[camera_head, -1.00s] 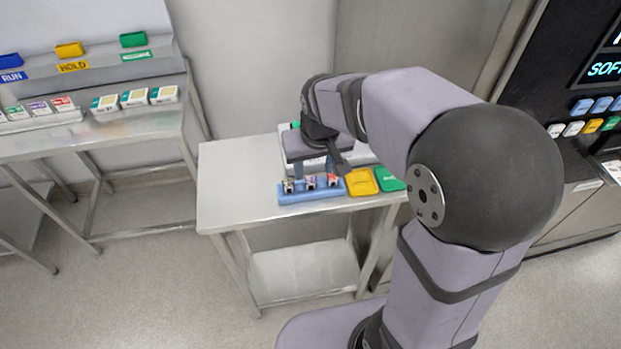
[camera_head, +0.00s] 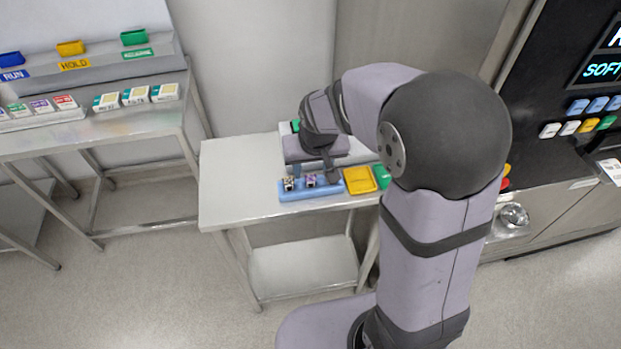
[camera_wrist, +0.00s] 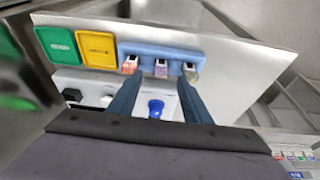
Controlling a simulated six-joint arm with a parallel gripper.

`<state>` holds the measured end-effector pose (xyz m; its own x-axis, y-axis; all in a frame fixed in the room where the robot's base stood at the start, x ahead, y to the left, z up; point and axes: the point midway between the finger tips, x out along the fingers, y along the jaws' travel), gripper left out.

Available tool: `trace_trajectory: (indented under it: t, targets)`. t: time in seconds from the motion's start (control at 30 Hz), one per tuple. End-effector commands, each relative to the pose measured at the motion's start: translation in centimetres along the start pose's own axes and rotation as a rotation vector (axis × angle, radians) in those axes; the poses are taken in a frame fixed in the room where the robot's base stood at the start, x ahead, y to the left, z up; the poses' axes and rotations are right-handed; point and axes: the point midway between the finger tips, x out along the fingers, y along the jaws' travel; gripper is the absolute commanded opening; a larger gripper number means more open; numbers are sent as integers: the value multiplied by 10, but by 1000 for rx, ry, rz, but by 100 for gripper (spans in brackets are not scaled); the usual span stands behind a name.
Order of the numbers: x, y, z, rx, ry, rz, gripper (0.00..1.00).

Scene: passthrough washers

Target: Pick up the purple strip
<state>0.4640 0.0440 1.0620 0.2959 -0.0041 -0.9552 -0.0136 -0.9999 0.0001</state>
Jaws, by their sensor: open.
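The purple strip (camera_head: 310,181) stands upright in the middle slot of a blue rack (camera_head: 300,193) on the small table. In the wrist view the purple strip (camera_wrist: 161,70) lies between the two fingertips of my gripper (camera_wrist: 160,75), with a gap on each side. My gripper (camera_head: 313,175) is open and empty, just behind and above the rack in the head view. A red-marked strip (camera_wrist: 130,65) and a black-and-white strip (camera_wrist: 191,70) stand in the rack's outer slots. In the head view my gripper seems to hide the red-marked strip.
A yellow tray (camera_head: 359,180) and a green tray (camera_head: 381,177) sit right of the rack. A white device with a blue knob (camera_wrist: 155,107) stands behind the rack. The table's left part is bare. Another table with boxes (camera_head: 134,96) stands at the left.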

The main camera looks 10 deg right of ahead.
Motion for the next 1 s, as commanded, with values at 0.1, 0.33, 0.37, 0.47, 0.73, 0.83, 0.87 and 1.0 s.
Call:
trace_trajectory:
  t: [0.1, 0.33, 0.37, 0.47, 0.73, 0.83, 0.87, 1.0]
  targets:
    - [11, -1, 1, -1, -5, 0, 45]
    - [30, -1, 1, 0, -2, 0, 45]
    - [31, -1, 1, 0, -2, 0, 45]
    - [33, -1, 0, 0, 0, 0, 45]
    - [32, -1, 0, 0, 0, 0, 23]
    - [32, -1, 0, 0, 0, 0, 1]
    - [32, -1, 0, 0, 0, 0, 1]
    - [32, -1, 0, 0, 0, 0, 1]
